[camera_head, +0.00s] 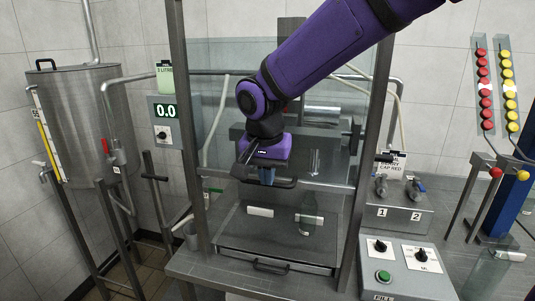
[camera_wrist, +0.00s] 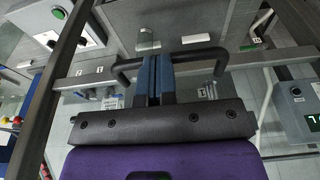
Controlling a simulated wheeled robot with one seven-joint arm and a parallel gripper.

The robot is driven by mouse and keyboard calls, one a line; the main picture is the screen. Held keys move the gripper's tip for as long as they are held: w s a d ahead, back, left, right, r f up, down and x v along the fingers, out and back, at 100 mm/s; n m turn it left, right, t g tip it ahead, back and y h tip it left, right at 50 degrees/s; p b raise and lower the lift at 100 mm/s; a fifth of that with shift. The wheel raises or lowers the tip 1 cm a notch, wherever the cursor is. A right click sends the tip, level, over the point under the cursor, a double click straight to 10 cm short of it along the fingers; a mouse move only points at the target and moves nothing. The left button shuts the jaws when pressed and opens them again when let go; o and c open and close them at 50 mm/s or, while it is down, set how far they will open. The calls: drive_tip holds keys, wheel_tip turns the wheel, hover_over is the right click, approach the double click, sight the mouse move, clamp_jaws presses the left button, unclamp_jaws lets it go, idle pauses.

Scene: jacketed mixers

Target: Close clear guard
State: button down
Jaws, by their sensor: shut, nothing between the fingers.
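The clear guard (camera_head: 222,60) is a tinted transparent pane between two upright metal posts. Its lower rail (camera_head: 335,187) sits at mid-height, with an open gap below it above the machine's deck. A black bar handle (camera_head: 285,184) is on the rail. My gripper (camera_head: 267,178) is at the handle, in front of the pane, fingers pointing down. In the wrist view the shut blue fingers (camera_wrist: 153,80) overlap the middle of the U-shaped handle (camera_wrist: 200,53). Nothing is between them; I cannot tell whether they touch the handle.
A drawer-like front with a black handle (camera_head: 270,266) is below the opening. A control box with a green button (camera_head: 383,275) stands at the front right. A steel tank (camera_head: 80,120) is at the left, and levers with red and yellow knobs (camera_head: 495,172) are at the right.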

wheel_tip(320, 180, down, 28)
drive_tip(key=shift+s, duration=0.2)
drive_tip(key=shift+r, duration=0.1)
